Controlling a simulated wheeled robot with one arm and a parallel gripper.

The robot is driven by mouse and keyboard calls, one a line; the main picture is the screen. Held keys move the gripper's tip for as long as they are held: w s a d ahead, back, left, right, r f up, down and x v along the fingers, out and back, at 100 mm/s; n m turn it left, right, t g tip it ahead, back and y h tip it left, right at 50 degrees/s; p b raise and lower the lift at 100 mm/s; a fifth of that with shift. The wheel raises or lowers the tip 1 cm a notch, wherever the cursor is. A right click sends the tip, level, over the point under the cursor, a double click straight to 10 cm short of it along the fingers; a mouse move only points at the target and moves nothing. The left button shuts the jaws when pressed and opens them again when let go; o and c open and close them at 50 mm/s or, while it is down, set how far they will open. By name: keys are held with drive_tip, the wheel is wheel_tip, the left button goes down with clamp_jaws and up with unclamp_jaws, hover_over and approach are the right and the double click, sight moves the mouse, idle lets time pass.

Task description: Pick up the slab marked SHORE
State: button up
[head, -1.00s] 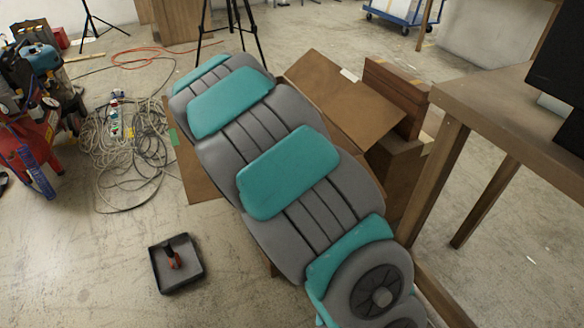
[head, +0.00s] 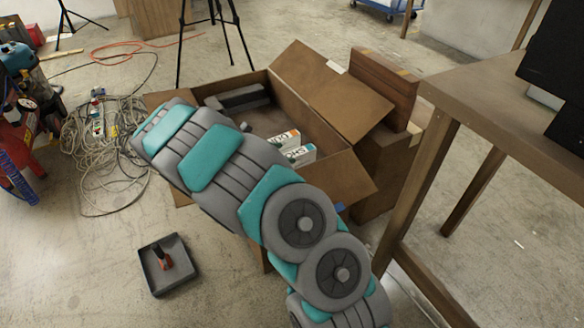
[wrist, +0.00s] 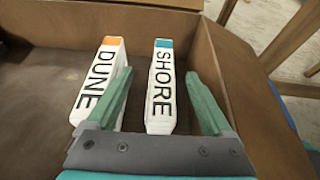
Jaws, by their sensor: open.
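The white slab marked SHORE (wrist: 162,90) has a teal end and stands in an open cardboard box (head: 320,112). In the wrist view it lies between the two green fingers of my gripper (wrist: 158,75), which is open and empty. The white slab marked DUNE (wrist: 98,85), with an orange end, stands to its left. The left finger overlaps the edge of DUNE in the picture; I cannot tell whether they touch. In the head view both slabs show only partly behind my arm, SHORE (head: 303,154) nearer and DUNE (head: 281,140) behind. My gripper is hidden there.
A dark grey block (head: 240,98) lies at the box's far left. A wooden table (head: 460,85) stands close on the right. A dark tray (head: 160,262) with an orange-and-black item lies on the floor at lower left. Cables (head: 100,145) and a tripod (head: 215,40) are beyond.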

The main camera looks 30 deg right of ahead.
sight(291, 155)
drive_tip(key=x, duration=0.4)
drive_tip(key=shift+s+d+f, duration=0.25)
drive_tip(key=shift+f, duration=0.1)
clamp_jaws()
idle(0.4)
idle(0.7)
